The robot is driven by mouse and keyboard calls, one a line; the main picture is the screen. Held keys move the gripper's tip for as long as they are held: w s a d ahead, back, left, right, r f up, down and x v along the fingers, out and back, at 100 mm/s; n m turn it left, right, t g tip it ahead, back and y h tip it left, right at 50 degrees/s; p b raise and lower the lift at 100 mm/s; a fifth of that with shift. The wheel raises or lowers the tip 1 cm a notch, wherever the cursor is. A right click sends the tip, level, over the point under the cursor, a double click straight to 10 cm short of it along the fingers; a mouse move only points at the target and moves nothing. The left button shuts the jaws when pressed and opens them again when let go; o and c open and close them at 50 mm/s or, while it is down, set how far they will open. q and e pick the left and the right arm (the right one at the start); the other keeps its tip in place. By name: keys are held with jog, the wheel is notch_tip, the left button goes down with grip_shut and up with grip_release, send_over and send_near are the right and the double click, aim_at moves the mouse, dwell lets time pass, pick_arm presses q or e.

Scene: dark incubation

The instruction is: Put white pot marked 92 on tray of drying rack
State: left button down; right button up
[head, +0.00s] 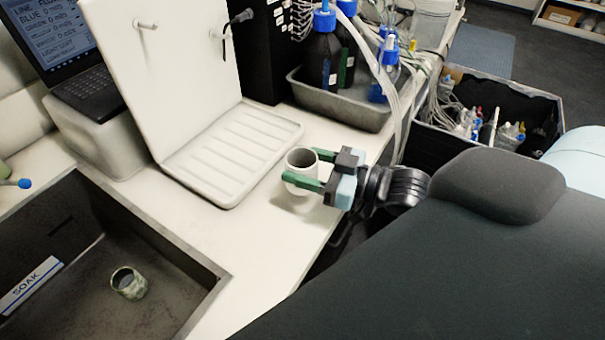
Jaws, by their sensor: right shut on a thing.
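The white pot (297,182) is upright between the green fingers of my right gripper (312,170), which is shut on it. The pot is at the right edge of the white counter, just right of the drying rack's tray. No number can be read on it, and I cannot tell whether it touches the counter. The drying rack (180,85) is a white upright board with pegs and a ribbed tray (235,155) at its foot. The tray is empty. My left gripper is not in view.
A dark sink (190,255) with a SOAK label (30,285) holds a stained pot (128,283) at lower left. A grey tub (345,110) with blue-capped bottles stands behind the right gripper. A laptop (75,60) sits at upper left. A black crate (540,115) is at right.

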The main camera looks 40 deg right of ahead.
jog(key=shift+w, duration=0.2)
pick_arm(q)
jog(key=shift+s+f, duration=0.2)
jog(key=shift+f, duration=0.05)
pick_arm(e)
jog(key=shift+w+f, duration=0.1)
jog(key=shift+f, duration=1.65)
jog(key=shift+f, duration=0.15)
jog(key=o, duration=1.1)
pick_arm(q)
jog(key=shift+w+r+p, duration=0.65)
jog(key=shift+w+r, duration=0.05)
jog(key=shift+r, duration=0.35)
pick_arm(e)
jog(key=shift+r+v, duration=0.2)
jog(key=shift+v, duration=5.85)
